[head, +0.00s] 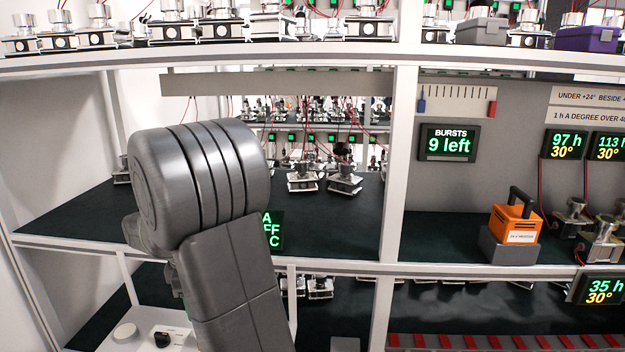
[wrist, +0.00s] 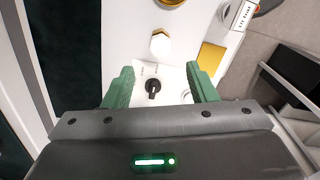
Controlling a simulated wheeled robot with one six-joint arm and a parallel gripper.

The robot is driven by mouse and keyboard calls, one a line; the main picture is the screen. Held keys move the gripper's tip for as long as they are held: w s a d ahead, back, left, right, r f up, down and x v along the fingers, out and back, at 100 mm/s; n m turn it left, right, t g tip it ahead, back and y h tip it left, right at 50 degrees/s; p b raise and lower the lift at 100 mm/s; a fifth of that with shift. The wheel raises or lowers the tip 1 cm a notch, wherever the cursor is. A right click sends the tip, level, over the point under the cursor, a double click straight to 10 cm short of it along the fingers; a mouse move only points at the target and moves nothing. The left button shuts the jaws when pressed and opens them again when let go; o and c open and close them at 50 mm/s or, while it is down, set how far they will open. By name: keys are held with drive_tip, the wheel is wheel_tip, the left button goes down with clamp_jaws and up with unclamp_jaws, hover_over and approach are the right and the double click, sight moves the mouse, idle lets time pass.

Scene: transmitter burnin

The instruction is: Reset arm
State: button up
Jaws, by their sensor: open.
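In the wrist view my gripper (wrist: 161,80) is open, its two green fingers apart with nothing held between them. Between the fingers, beyond them, a black knob (wrist: 153,87) shows on a white panel (wrist: 135,45). I cannot tell how far the fingertips are from it. In the head view my grey arm (head: 215,200) rises in front of the left shelf bay and bends at the top. My gripper is not visible in the head view. A white panel with a black knob (head: 162,340) shows at the bottom left there.
A gold-and-white hexagonal part (wrist: 160,43) and a yellow plate (wrist: 211,57) are on or near the panel. Shelves (head: 330,265) with upright posts (head: 398,180) surround my arm. An orange device (head: 514,223) stands on the right shelf. A display (head: 449,143) reads "BURSTS 9 left".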

wheel_tip(320, 180, down, 8)
drive_tip(key=shift+f, duration=0.15)
idle(0.5)
